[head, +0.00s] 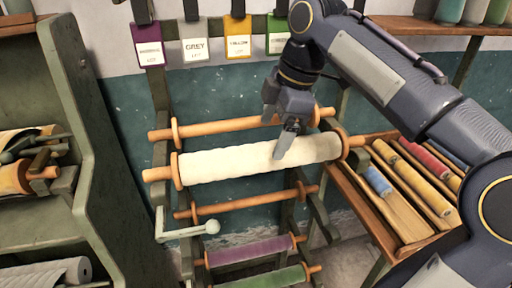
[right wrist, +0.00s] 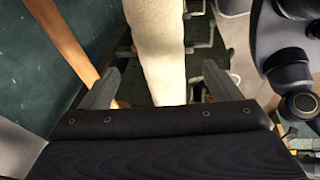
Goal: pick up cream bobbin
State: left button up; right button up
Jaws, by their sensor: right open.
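The cream bobbin (head: 235,162) is a thick cream roll with orange wooden flanges and handle ends. It lies across the rack in the head view, and it runs up through the middle of the right wrist view (right wrist: 158,50). My right gripper (head: 278,135) is at the right half of the bobbin, with one finger showing in front of the cream roll. In the right wrist view its two fingers stand apart, with the cream roll showing between and beyond them. Whether the fingers touch the roll I cannot tell. My left gripper is not in view.
Empty wooden rods (head: 220,129) sit above and below the bobbin, with a purple bobbin (head: 250,251) and green bobbin (head: 268,279) lower down. A tray (head: 403,232) of coloured spools stands right. A shelf unit (head: 85,130) stands left. A metal crank (head: 185,230) juts out below.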

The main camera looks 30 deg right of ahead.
aim_at(266, 146)
jog(key=shift+w+a+f, duration=0.1)
jog(key=shift+f, duration=0.5)
jog(key=shift+a+f, duration=0.15)
jog(key=shift+f, duration=0.2)
jog(key=x, duration=0.4)
jog(key=shift+w+a+f, duration=0.15)
jog(key=shift+f, duration=0.4)
jog(key=c, duration=1.4)
jog(key=shift+r, duration=0.1)
